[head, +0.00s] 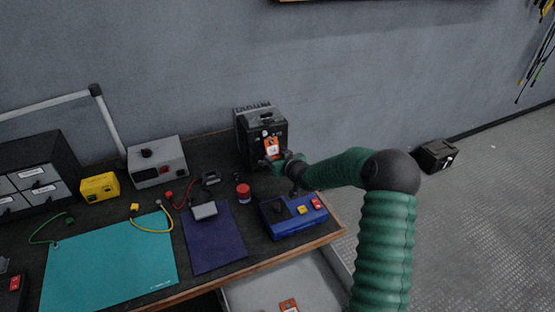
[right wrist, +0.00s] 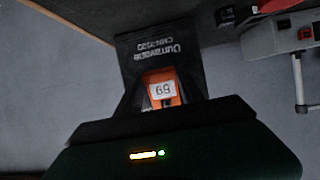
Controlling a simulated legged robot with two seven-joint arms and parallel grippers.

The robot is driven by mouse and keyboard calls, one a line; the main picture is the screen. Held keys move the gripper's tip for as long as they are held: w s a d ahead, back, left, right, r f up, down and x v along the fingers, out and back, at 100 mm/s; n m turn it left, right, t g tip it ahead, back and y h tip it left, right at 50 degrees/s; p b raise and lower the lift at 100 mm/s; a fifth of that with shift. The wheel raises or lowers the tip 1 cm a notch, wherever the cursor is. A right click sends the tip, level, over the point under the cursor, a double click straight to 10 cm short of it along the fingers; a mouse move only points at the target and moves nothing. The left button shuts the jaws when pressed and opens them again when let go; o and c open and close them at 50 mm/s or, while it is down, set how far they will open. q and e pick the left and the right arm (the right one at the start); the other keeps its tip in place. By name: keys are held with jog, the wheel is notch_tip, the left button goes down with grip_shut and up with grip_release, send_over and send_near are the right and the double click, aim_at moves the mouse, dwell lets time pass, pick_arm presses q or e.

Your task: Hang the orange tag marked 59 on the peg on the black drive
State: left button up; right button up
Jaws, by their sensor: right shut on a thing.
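The black drive (head: 263,125) stands upright at the back right of the bench against the wall. In the right wrist view its lettered front (right wrist: 150,45) is upside down. The orange tag (head: 271,147) has a white label. In the right wrist view the tag (right wrist: 178,99) shows its number upside down. My right gripper (head: 276,161) is shut on the tag, in front of the drive's front face. I cannot tell whether the tag touches the drive. The peg cannot be made out. My left gripper is in neither view.
A blue box with buttons (head: 292,222) sits at the bench's right front, below my right arm. Another orange tag (head: 289,305) shows below the bench edge.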

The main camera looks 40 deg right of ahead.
dwell(0.4)
jog(key=o, duration=1.4)
jog(key=p+v, duration=0.3)
jog(key=v, duration=1.3)
jog(key=shift+s+r, duration=0.1)
jog(key=shift+s, duration=0.3)
